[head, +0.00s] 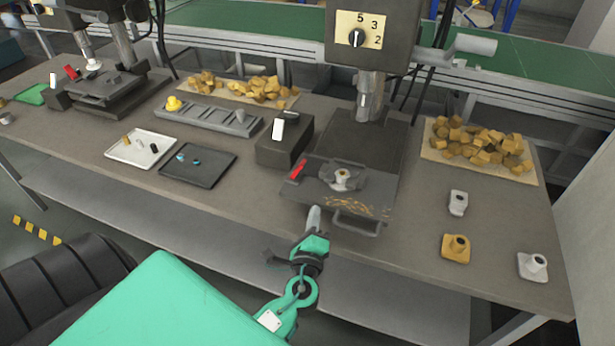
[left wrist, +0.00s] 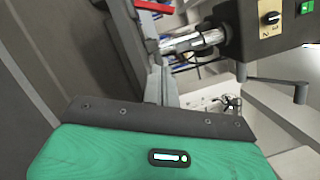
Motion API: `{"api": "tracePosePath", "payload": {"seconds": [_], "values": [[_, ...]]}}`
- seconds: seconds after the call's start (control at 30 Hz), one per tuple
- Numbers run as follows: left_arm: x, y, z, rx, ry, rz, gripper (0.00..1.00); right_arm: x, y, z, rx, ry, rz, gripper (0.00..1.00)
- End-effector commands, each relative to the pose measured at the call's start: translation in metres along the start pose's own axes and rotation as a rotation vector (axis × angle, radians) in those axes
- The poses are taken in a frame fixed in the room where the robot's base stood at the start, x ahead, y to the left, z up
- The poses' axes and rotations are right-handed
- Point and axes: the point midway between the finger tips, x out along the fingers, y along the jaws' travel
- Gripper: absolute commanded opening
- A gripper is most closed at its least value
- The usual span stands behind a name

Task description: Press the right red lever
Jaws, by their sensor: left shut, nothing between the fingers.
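The right red lever (head: 298,170) sticks up at the left side of the plate of the right machine, in the middle of the head view. A red bar, likely the same lever, shows at the top of the left wrist view (left wrist: 153,6). A second red lever (head: 71,72) is on the left machine, far left. My left gripper (head: 313,218) is shut and empty. In the head view it shows just in front of the right machine's plate, below and slightly right of the right lever, apart from it. My right gripper is not in view.
The right machine's head (head: 370,65) hangs over the plate, and a handle (head: 356,222) juts from its front. A dark box with a white switch (head: 284,140) stands left of the lever.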

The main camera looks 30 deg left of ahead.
Motion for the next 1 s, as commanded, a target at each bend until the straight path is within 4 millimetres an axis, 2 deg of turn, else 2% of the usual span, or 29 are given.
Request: {"api": "tracePosePath", "payload": {"seconds": [0.33, 0.47, 0.57, 0.97, 1.0], "values": [[0.001, -0.001, 0.0, 0.002, 0.0, -0.002, 0.0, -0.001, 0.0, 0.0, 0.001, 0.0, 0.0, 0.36], [0.009, -0.002, 0.001, 0.002, -0.001, -0.002, 0.0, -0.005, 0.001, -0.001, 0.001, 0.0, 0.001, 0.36], [0.024, -0.004, 0.002, 0.001, -0.002, -0.002, 0.0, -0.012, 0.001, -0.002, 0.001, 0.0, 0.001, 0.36], [0.104, -0.004, 0.002, 0.002, -0.001, -0.002, 0.0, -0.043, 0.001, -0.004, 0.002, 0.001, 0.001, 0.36], [0.104, -0.004, 0.01, 0.004, -0.001, 0.0, 0.0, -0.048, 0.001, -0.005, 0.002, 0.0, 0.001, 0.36]]}}
